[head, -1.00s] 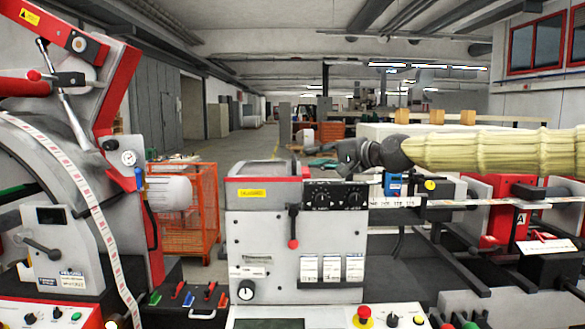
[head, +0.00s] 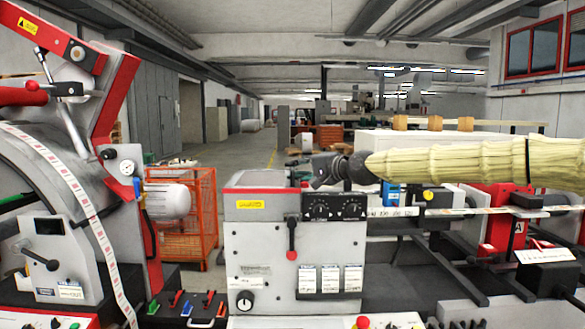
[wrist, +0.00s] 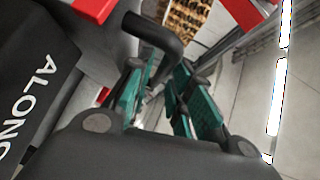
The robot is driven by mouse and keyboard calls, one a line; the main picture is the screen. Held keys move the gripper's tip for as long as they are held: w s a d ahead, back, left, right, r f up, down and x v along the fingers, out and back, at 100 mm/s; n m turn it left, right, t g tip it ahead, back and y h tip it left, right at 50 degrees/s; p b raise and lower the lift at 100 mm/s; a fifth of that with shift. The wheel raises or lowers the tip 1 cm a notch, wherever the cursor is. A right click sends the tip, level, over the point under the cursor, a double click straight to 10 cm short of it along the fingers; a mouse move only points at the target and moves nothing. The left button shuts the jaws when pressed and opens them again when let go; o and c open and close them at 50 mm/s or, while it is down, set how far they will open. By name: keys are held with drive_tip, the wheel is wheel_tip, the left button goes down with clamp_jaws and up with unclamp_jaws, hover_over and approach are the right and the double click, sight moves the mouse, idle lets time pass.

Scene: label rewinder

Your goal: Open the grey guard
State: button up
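The central grey unit has a low grey cover with a red rim (head: 262,180) on top, bearing a yellow label; I take this to be the grey guard, and it looks down. My gripper (head: 308,178) is at the upper right edge of this cover in the head view. In the wrist view, my gripper (wrist: 158,85) shows two teal-padded fingers standing apart. A bent black handle (wrist: 165,40) reaches into the space between the fingertips. I cannot tell whether either finger touches it. The handle's lower end is partly hidden.
A black lever with a red knob (head: 291,240) hangs on the unit's front, below two dark dials (head: 335,207). A large reel machine (head: 60,200) stands at left and an orange mesh cage (head: 185,230) behind. Rails and red blocks (head: 503,215) lie at right.

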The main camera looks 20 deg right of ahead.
drive_tip(key=shift+x, duration=1.2)
clamp_jaws()
